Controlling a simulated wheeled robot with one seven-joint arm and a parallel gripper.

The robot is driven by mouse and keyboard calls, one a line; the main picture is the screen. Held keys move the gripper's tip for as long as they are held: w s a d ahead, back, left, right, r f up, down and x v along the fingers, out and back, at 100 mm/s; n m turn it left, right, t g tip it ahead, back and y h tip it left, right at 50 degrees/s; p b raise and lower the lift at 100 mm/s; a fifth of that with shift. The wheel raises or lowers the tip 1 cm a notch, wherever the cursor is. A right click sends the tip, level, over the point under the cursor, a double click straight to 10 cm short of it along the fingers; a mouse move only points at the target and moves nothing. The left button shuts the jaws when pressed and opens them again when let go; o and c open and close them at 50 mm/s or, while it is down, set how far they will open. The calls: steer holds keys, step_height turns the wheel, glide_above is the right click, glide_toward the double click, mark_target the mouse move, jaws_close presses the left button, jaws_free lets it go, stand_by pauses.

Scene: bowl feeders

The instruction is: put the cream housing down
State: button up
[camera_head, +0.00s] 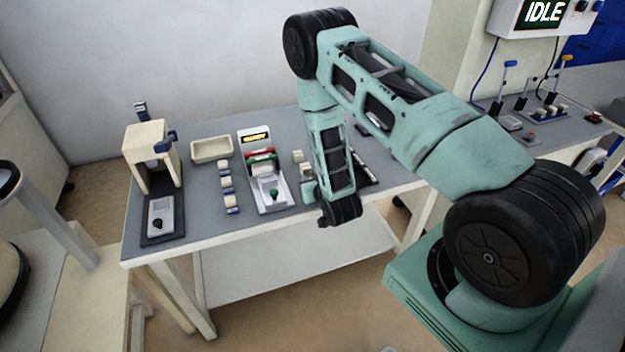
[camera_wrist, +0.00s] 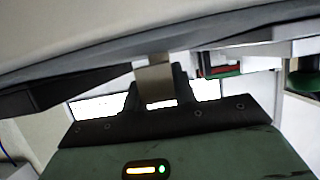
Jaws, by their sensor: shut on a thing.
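In the wrist view my gripper (camera_wrist: 157,78) has its dark fingers closed on a small tan-cream block, the cream housing (camera_wrist: 154,82). Only part of the housing shows between the fingers, and I cannot tell whether it touches anything below. In the head view my forearm hangs over the front right of the grey-topped table (camera_head: 200,226) and covers most of my gripper and what it holds.
A cream press-like stand (camera_head: 150,158) is at the table's left, beside an empty cream tray (camera_head: 212,150). Several small cream pieces (camera_head: 228,185) stand in a row. A white unit (camera_head: 252,138) with red and green parts stands near my forearm.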

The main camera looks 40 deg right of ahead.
steer(key=shift+f, duration=0.3)
steer(key=shift+f, duration=0.1)
steer(key=shift+f, duration=0.2)
steer(key=o, duration=0.9)
steer(key=shift+r, duration=0.1)
steer(key=shift+o, duration=0.2)
steer(key=v, duration=0.3)
steer(key=b+v, duration=0.1)
steer(key=v, duration=0.1)
steer(key=b+v, duration=0.1)
steer(key=v, duration=0.2)
steer(key=shift+s+d, duration=0.2)
steer(key=shift+s, duration=0.3)
steer(key=p+v, duration=0.7)
steer(key=v, duration=0.1)
steer(key=shift+r, duration=0.2)
